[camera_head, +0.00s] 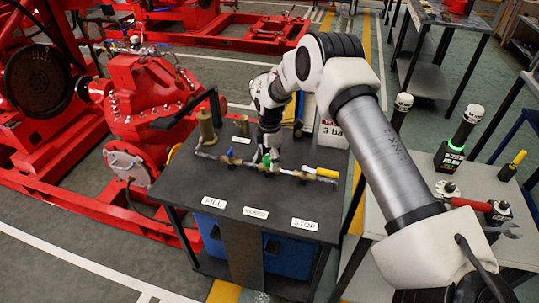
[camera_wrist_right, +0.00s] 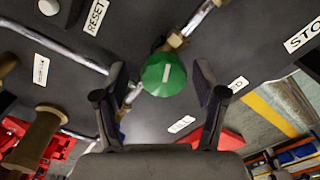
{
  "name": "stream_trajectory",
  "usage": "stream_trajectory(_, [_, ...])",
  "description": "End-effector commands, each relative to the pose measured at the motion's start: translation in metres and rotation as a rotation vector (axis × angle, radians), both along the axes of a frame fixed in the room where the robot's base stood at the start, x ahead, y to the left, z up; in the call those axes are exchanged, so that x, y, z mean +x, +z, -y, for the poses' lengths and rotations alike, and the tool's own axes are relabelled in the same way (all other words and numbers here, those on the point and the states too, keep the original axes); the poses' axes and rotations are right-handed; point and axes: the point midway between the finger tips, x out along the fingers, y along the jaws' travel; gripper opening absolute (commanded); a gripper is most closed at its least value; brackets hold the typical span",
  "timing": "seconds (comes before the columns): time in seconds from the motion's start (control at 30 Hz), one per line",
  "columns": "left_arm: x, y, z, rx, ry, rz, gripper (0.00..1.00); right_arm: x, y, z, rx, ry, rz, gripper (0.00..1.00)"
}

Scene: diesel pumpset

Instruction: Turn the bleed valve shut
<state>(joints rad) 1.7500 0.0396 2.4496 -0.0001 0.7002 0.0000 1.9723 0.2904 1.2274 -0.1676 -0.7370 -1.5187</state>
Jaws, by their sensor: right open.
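The bleed valve appears as a green knob (camera_head: 266,160) on a pipe run over the dark bench top, behind the BLEED label (camera_head: 255,212). In the wrist view the round green knob (camera_wrist_right: 163,75) has a pale bar mark on its top. My right gripper (camera_head: 270,152) is above the knob, pointing down. Its dark fingers stand apart on either side of the knob in the wrist view (camera_wrist_right: 160,80), with a gap on both sides. The gripper and wrist partly hide the knob in the head view. My left gripper is out of view.
A blue handle (camera_head: 229,153) and a yellow handle (camera_head: 320,171) sit on the same pipe run, left and right of the knob. A brass cylinder (camera_head: 207,127) stands at the left. A side table (camera_head: 380,216) with tools is at the right, red pump machinery (camera_head: 140,90) at the left.

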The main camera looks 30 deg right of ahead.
Motion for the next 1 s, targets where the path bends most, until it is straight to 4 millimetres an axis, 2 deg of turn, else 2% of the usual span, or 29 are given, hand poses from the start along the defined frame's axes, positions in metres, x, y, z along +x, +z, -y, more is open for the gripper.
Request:
stream_trajectory(0.17, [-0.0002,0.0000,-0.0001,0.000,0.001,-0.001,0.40,0.0003,-0.0002,-0.0004,0.000,0.000,0.001,0.71])
stream_trajectory(0.2, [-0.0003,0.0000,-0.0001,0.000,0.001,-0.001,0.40,0.0003,-0.0002,-0.0004,0.000,0.000,0.001,0.64])
stream_trajectory(0.27, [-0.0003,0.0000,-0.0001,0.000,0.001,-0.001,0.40,0.0002,-0.0002,-0.0004,0.000,0.000,0.001,0.42])
stream_trajectory(0.33, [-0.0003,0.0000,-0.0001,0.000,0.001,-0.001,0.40,0.0000,-0.0002,-0.0003,0.000,0.000,0.000,0.18])
stream_trajectory(0.37, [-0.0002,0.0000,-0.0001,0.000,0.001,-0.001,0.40,0.0000,-0.0003,-0.0003,0.000,0.000,0.000,0.11])
stream_trajectory(0.73, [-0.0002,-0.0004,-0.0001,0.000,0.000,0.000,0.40,-0.0013,-0.0020,-0.0004,0.001,-0.013,-0.004,0.11])
stream_trajectory(1.0, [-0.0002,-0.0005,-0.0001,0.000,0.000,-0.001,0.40,-0.0017,-0.0028,-0.0004,-0.001,-0.110,-0.006,0.11])
